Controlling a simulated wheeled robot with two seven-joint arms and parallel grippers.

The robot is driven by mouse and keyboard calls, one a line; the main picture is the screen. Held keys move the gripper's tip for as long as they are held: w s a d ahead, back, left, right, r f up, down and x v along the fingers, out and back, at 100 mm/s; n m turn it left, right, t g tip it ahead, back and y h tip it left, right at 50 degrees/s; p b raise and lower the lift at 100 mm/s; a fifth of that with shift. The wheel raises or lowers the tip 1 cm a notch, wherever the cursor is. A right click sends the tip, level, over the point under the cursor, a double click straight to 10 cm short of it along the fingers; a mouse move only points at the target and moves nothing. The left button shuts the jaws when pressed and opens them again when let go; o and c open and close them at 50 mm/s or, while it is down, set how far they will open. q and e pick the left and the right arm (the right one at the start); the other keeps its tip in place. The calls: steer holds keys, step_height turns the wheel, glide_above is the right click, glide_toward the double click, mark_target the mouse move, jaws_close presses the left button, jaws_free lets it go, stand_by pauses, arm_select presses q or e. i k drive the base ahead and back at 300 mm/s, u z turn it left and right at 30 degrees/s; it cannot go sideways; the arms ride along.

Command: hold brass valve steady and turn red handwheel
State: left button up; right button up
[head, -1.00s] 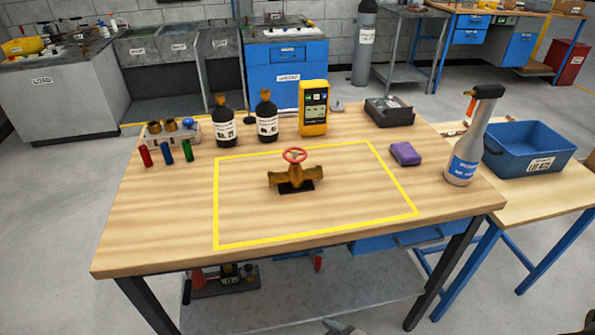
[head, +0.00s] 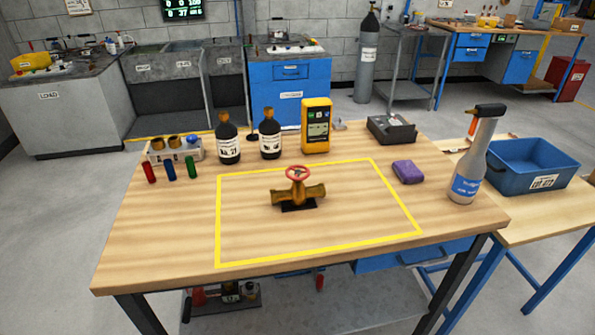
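The brass valve (head: 299,194) sits on a small dark base inside the yellow-taped rectangle on the wooden table (head: 160,245). Its body lies roughly left to right. The red handwheel (head: 298,173) is on top of the valve, facing up. Nothing touches the valve or the handwheel. Neither of my grippers shows in the head view.
Behind the valve stand two dark bottles (head: 228,143) and a yellow meter (head: 316,127). The taped area around the valve is clear.

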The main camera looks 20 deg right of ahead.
mark_target(298, 173)
steer(key=z, duration=0.5)
steer(key=k, duration=0.6)
steer(key=z, duration=0.7)
steer(key=i, duration=1.1)
steer(key=u, duration=0.7)
steer(key=k, duration=0.5)
steer(key=u, duration=0.05)
steer(key=i, duration=0.5)
